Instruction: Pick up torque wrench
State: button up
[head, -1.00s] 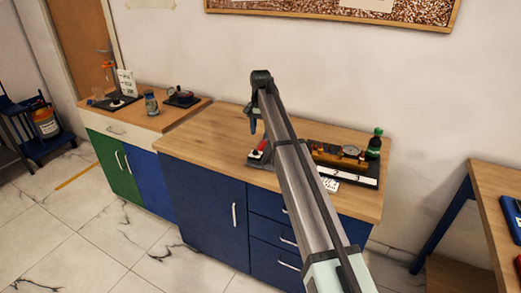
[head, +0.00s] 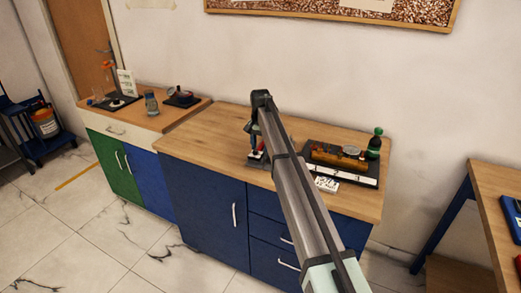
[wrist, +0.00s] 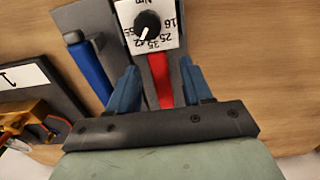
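A grey stand (head: 256,162) with red and white parts is on the wooden counter, partly hidden behind my arm in the head view. In the wrist view it carries a white dial plate (wrist: 165,43) marked Nm with a black knob, and a red bar (wrist: 160,80) below it. A blue cylindrical handle (wrist: 90,68) lies to the left of the dial. I cannot tell for sure which of these is the torque wrench. My gripper (wrist: 160,82) is open, its blue fingers on either side of the red bar, with gaps showing. It also shows in the head view (head: 255,146), low over the stand.
A white tag (head: 327,184) lies in front. The counter left of the stand is clear. The left counter (head: 135,115) holds several small items.

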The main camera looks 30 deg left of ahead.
aim_at(260, 147)
grip_shut()
dwell(0.3)
jog(key=shift+r, duration=0.1)
notch_tip(260, 147, up, 10)
jog(key=c, duration=0.5)
grip_release()
jog(key=shift+c, duration=0.2)
grip_shut()
